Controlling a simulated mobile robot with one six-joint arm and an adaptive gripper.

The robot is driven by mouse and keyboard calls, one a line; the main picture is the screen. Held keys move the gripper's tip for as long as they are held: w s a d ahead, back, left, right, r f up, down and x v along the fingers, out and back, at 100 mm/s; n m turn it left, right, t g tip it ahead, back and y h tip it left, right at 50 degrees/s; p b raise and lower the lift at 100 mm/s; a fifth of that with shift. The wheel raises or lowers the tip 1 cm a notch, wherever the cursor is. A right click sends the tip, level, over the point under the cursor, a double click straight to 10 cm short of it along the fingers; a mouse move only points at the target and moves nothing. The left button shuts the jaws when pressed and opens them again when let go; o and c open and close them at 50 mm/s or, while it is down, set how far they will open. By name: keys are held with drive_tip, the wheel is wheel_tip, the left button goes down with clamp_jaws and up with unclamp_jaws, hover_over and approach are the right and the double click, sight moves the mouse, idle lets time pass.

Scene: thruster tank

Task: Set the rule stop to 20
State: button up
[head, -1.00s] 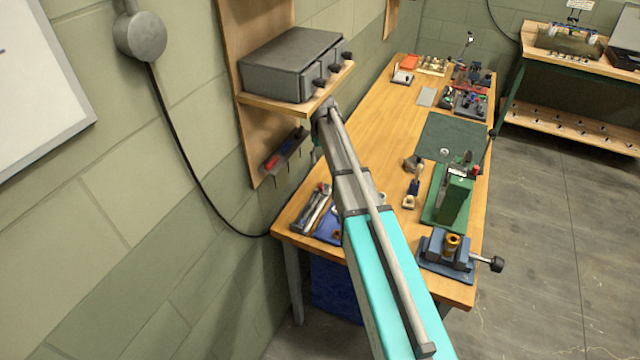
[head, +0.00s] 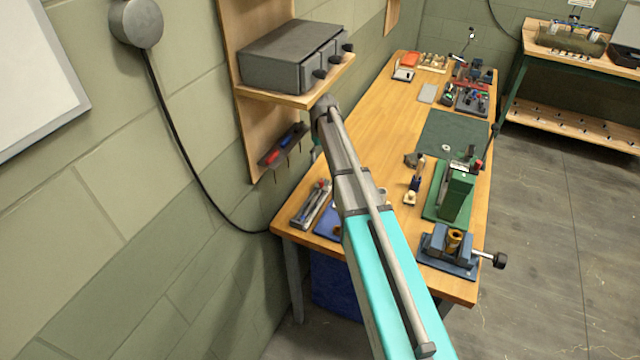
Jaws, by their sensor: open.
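I cannot make out a rule with a stop or any scale reading in the head view. The long wooden workbench (head: 395,122) carries many small items, too small to tell apart well. My own arm reaches from the bottom of the picture up to the front of the wall shelf and covers part of the bench. My gripper cannot be seen; the arm seems to hide it. A grey tray with slim tools (head: 311,206) lies at the bench's near left corner, beside a blue item partly behind my arm.
A green press (head: 457,194) and a blue vise (head: 447,252) stand along the bench's right edge. A grey drawer box (head: 285,58) sits on the wall shelf (head: 290,98) at left. A dark green mat (head: 450,132) is mostly bare. Floor at right is open.

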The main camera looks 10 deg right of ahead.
sight(321, 181)
drive_tip(key=shift+f+b, duration=5.55)
drive_tip(key=shift+f, duration=0.3)
clamp_jaws()
